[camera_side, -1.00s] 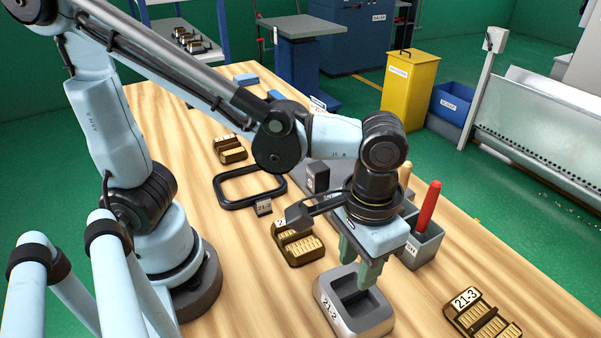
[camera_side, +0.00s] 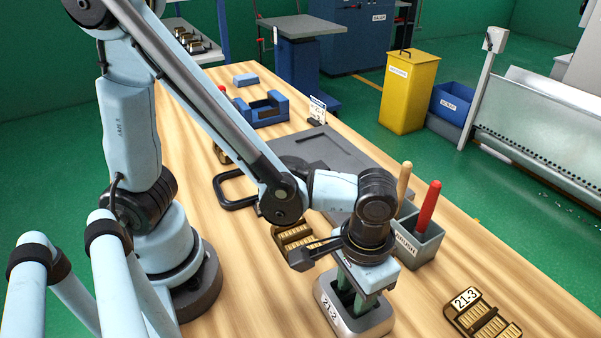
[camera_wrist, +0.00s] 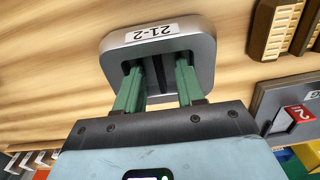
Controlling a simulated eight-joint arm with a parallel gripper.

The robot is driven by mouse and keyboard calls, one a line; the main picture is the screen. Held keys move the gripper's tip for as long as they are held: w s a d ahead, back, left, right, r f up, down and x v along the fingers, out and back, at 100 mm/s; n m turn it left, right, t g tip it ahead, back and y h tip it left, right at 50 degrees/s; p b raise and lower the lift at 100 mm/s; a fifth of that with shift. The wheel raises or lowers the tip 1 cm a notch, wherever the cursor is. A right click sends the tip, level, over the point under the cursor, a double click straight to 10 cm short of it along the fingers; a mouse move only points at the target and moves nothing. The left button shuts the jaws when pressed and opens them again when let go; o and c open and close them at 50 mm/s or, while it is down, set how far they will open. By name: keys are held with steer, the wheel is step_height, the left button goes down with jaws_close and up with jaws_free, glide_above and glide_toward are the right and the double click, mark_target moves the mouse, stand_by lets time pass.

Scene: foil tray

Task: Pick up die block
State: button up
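A grey metal block labelled 21-2 (camera_side: 330,312), which I take for the die block, sits on the wooden table; it also shows in the wrist view (camera_wrist: 205,48). It has a dark recess in its top, with a dark upright strip in its middle. My gripper (camera_side: 356,301) points down into this recess. In the wrist view its two green fingers (camera_wrist: 158,82) stand apart, one on each side of the strip, with gaps between. The fingers are open and hold nothing. Their tips are hidden in the recess, so I cannot tell whether they touch the walls.
A brown block labelled 21-3 (camera_side: 463,322) lies to the right, and another brown block (camera_side: 292,237) lies behind my gripper. A grey holder (camera_side: 425,246) with a red and a tan handle stands close behind right. Bare table lies between the grey block and 21-3.

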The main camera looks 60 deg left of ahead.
jaws_close()
stand_by(1.4)
